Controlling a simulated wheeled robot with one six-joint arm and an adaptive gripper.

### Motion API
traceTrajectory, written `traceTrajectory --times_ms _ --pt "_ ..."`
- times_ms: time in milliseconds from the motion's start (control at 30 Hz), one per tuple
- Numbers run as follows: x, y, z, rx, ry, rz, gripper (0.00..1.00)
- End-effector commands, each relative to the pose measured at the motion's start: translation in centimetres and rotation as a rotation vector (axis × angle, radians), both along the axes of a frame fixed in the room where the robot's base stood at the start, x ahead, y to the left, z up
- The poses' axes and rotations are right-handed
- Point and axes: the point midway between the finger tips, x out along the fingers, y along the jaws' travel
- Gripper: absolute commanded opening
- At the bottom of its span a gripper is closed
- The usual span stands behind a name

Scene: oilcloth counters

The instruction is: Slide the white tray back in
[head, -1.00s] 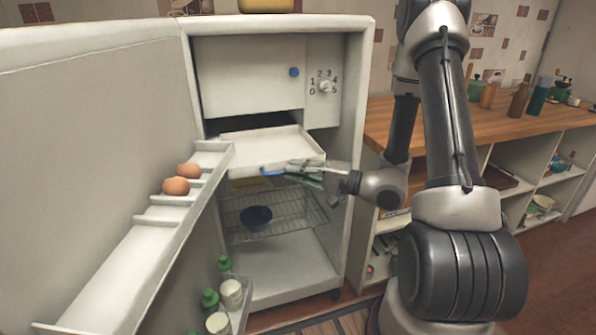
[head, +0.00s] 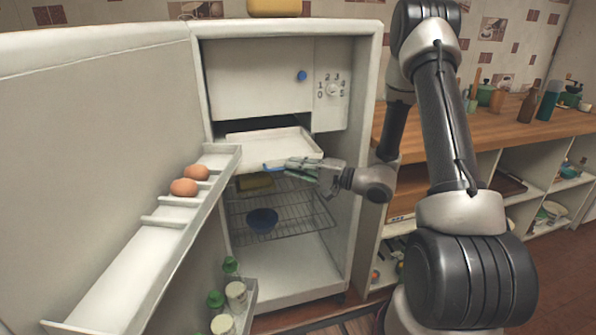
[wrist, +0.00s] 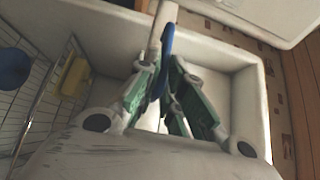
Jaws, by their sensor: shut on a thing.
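The white tray (head: 268,147) sits under the freezer compartment inside the open fridge, its front part showing. A blue handle (head: 272,168) is at its front edge; it also shows in the wrist view (wrist: 167,48). My gripper (head: 290,166) reaches in from the right and is shut on the blue handle. In the wrist view my green-padded fingers (wrist: 165,90) close around the handle from both sides. How far the tray reaches back is hidden by the compartment above.
The open fridge door (head: 95,140) stands at the left, with two eggs (head: 190,180) on its shelf. A wooden counter (head: 480,128) stands at the right.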

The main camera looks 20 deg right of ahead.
Motion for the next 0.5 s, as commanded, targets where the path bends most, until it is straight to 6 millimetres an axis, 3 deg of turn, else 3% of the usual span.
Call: traceTrajectory --times_ms 500 --pt "4.0 0.0 0.1 0.0 -0.004 0.001 0.0"
